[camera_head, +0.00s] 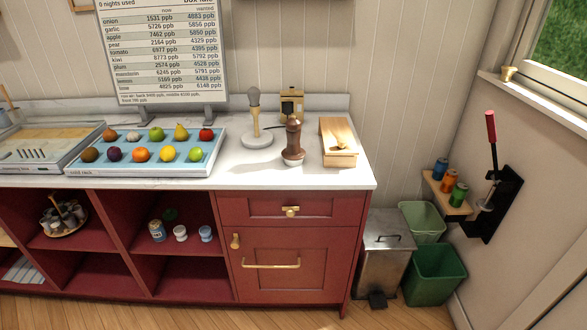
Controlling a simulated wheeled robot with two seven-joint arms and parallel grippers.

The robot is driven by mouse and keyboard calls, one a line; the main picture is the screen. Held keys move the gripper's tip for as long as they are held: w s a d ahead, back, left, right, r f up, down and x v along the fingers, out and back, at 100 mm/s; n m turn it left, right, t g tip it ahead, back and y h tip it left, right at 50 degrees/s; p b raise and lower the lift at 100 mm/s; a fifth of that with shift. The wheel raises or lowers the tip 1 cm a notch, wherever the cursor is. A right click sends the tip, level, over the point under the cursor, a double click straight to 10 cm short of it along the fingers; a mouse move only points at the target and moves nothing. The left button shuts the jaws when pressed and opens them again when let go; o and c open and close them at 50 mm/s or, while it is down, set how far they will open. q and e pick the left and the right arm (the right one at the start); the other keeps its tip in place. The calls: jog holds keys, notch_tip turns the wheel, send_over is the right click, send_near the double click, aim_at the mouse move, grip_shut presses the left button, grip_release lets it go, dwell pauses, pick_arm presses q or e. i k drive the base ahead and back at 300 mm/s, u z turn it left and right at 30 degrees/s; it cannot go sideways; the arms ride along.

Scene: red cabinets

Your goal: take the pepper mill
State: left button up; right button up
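Neither of my grippers shows in the head view.
A wooden box (338,142) stands to its right, a grey-headed tool on a round base (257,140) to its left. A fruit tray (205,166) and a chart board (162,50) are further left. Bins (435,274) stand on the floor at right.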

aim_at(292, 152)
jog(key=u, duration=1.5)
jog(key=i, duration=0.95)
jog(key=z, duration=0.65)
jog(key=i, duration=1)
jog(key=z, duration=1)
